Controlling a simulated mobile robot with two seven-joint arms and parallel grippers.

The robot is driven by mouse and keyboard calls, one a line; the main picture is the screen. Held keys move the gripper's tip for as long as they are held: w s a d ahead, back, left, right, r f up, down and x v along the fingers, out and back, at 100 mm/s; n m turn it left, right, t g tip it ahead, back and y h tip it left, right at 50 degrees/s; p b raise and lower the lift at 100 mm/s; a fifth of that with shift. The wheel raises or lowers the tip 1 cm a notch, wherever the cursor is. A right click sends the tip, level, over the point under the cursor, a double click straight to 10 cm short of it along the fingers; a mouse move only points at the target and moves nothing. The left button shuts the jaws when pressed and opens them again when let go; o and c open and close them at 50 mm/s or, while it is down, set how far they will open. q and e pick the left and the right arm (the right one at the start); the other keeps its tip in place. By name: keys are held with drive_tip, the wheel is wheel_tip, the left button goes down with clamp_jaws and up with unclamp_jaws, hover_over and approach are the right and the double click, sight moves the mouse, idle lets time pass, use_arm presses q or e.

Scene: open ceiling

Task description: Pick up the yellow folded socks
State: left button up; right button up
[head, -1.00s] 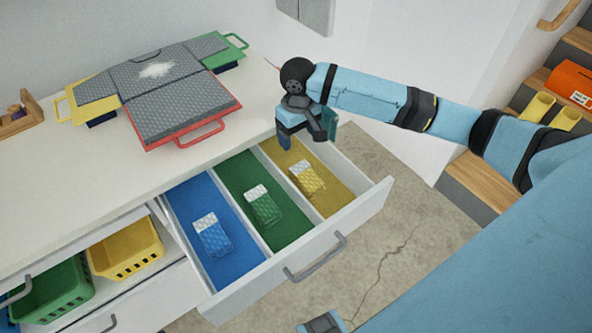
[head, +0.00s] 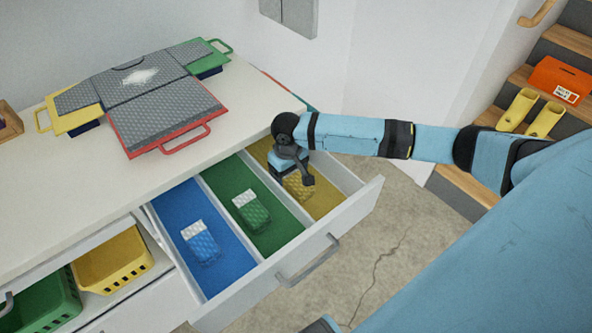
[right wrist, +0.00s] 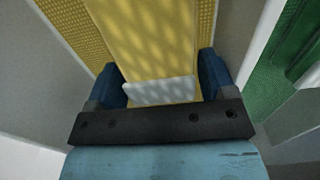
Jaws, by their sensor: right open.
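The yellow folded socks (head: 299,188), with a white band, lie in the yellow right-hand compartment (head: 325,203) of the open drawer. My right gripper (head: 288,172) is down in that compartment and partly covers them in the head view. In the right wrist view the yellow socks (right wrist: 155,40) lie between the two blue fingers of my open right gripper (right wrist: 160,82), with the white band (right wrist: 160,91) nearest the palm. I cannot tell whether the fingers touch them. My left gripper is not in view.
Green socks (head: 251,208) and blue socks (head: 200,241) lie in the neighbouring compartments. Thin dividers and the drawer front (head: 290,268) stand close by. A grey folding board (head: 165,110) lies on the white top. Yellow boots (head: 530,113) stand on the stairs at right.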

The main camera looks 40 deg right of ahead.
drive_tip(key=c, duration=0.7)
